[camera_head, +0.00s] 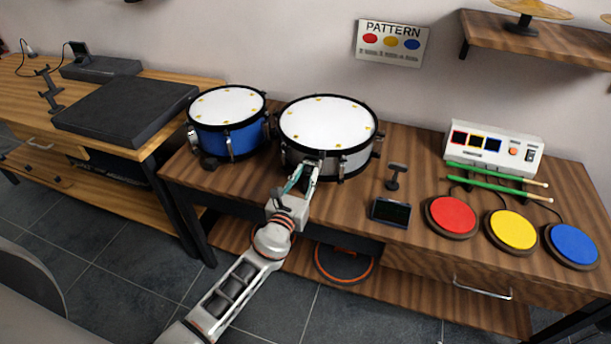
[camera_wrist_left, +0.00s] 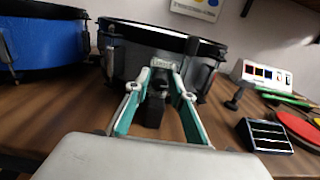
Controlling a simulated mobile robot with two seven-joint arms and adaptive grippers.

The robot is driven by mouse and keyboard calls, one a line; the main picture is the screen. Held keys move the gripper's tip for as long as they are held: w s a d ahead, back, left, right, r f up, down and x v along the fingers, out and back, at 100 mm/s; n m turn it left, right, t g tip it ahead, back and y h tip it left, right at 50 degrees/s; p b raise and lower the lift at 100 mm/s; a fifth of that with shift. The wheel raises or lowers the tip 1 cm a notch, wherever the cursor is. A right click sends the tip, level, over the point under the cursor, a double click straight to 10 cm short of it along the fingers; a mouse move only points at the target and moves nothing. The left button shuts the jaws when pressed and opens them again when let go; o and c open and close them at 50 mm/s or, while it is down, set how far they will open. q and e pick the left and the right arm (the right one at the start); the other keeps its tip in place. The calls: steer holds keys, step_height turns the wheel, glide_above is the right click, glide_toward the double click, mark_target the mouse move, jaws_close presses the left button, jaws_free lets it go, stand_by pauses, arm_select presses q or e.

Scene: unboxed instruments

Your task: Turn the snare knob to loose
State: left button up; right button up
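My left gripper (camera_head: 305,172) reaches the drum's front from below. In the left wrist view its teal-edged fingers (camera_wrist_left: 160,76) narrow towards the tips on both sides of the dark part. A gap remains between the tips, and I cannot tell whether they touch it. The knob's setting is not readable. My right gripper is out of view.
A blue drum (camera_head: 228,121) stands close on the left. To the right are a small stand (camera_head: 396,176), a dark screen (camera_head: 391,212), red, yellow and blue pads (camera_head: 512,230), green sticks (camera_head: 497,182) and a white control box (camera_head: 494,150).

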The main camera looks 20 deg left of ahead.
arm_select(q)
jaws_close()
